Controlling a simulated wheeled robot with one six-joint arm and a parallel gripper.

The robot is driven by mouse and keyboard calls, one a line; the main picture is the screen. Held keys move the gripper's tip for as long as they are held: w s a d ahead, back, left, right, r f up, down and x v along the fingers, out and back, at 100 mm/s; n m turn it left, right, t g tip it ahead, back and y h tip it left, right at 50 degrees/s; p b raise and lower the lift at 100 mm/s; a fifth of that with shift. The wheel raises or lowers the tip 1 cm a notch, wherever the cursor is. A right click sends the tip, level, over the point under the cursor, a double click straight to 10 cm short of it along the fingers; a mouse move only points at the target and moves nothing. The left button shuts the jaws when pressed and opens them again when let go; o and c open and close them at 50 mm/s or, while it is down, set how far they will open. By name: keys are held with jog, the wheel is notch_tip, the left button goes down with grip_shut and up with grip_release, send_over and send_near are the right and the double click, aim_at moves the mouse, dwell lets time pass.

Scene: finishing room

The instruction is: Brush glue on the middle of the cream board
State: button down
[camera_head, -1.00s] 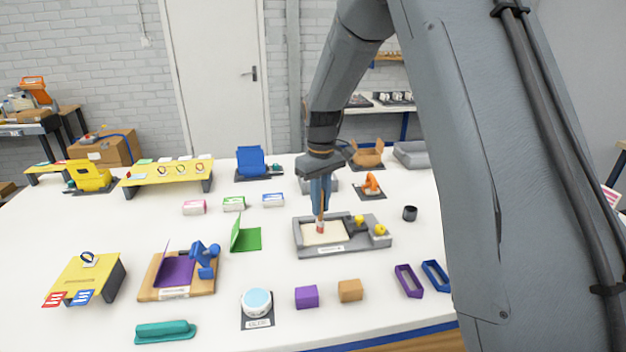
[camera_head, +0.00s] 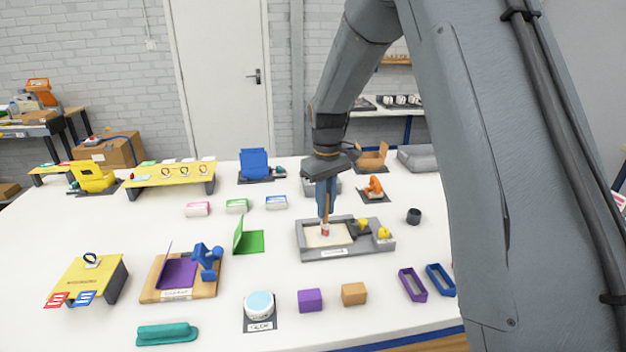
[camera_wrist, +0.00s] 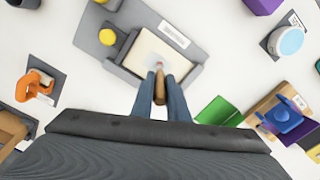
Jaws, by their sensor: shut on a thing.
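The cream board (camera_head: 314,239) lies in a grey tray fixture (camera_head: 345,250) with a white label on its front. It also shows in the wrist view (camera_wrist: 150,50). My gripper (camera_head: 325,205) is shut on a brush (camera_head: 325,218) with a brown wooden handle, held upright over the board. The brush's red-and-white lower end is at about the middle of the board; I cannot tell whether its tip touches. In the wrist view the handle (camera_wrist: 160,88) sits between the two blue fingers. The glue pot (camera_head: 259,305), white with a pale blue top, stands on a dark labelled mat at the front.
Yellow knobs (camera_head: 384,233) stand on the fixture's right part. A dark cup (camera_head: 413,216) is to its right. A green folded piece (camera_head: 250,240) is to the left. Purple (camera_head: 310,300) and tan (camera_head: 354,294) blocks lie in front. Bare table surrounds the fixture.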

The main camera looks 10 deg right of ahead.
notch_tip(320, 180, up, 8)
jog(key=a+p, duration=0.3)
jog(key=p, duration=0.2)
dwell(0.5)
dwell(0.6)
